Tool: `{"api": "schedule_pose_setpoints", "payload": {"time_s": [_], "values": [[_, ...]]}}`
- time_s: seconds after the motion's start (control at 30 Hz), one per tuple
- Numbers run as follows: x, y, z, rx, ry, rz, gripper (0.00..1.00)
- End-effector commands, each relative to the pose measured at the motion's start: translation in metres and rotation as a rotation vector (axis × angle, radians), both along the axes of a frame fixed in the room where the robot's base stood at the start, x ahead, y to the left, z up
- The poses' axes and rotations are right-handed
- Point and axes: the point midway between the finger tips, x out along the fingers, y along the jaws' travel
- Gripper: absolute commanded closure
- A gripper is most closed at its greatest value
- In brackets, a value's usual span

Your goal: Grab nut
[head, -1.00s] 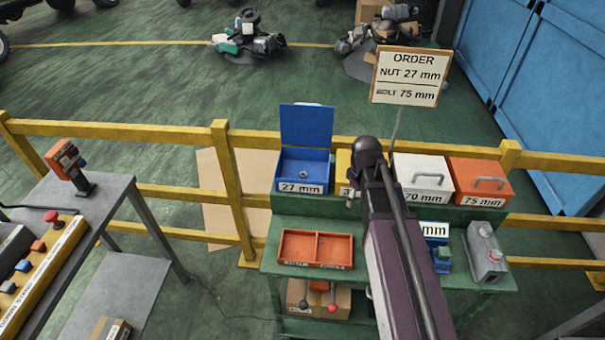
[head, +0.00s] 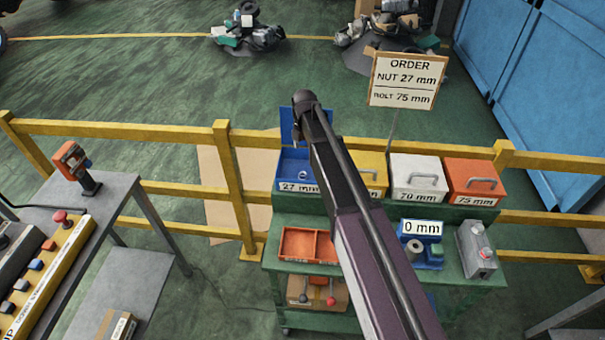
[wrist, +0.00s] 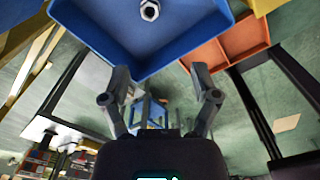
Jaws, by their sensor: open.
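A single metal hex nut (wrist: 149,10) lies in the open blue box (wrist: 205,30), near the top edge of the wrist view. In the head view the nut (head: 302,176) shows small inside the blue box (head: 297,188), which is labelled 27 mm and has its lid raised. My gripper (wrist: 160,76) is open and empty, its two fingers spread apart below the nut in the wrist view. In the head view my arm reaches over the blue box and hides part of its lid. The fingers are hardly visible there.
A yellow box (head: 372,172), a white box (head: 417,178) and an orange 75 mm box (head: 476,181) stand shut to the right. The order sign (head: 407,80) stands behind. A yellow railing (head: 160,130) runs behind the bench.

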Motion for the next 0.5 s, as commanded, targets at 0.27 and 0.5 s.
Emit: {"api": "schedule_pose_setpoints", "payload": {"time_s": [0.27, 0.5], "values": [[0.0071, 0.0112, 0.0029, 0.0, 0.0, 0.097, 0.21], [0.0066, 0.0113, 0.0026, 0.0, 0.0, 0.096, 0.21]]}}
